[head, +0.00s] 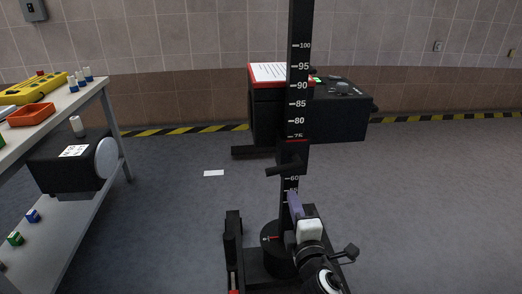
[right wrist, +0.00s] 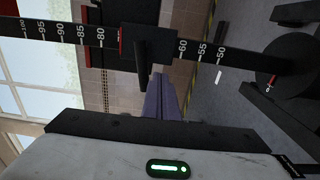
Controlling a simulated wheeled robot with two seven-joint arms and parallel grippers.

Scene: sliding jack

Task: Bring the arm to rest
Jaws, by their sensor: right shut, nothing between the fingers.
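A black upright column (head: 297,60) carries a white number scale and stands on a dark round base (head: 280,262). A black slider with a handle (head: 286,168) sits on it, its red line near 75. In the right wrist view the column (right wrist: 62,34) lies sideways, with the slider handle (right wrist: 140,66) sticking out. My right gripper (head: 294,200), with purple fingers, is in front of the column, below the handle in the head view. Its fingers (right wrist: 158,95) are shut and empty. I cannot tell how far they are from the handle. My left gripper is not in view.
A shelf table (head: 60,112) at the left holds a yellow tray (head: 34,90), an orange bin (head: 32,114) and small bottles. A black machine (head: 335,127) with a red-framed sheet (head: 270,72) stands behind the column. A white card (head: 214,173) lies on the floor. Floor at the right is clear.

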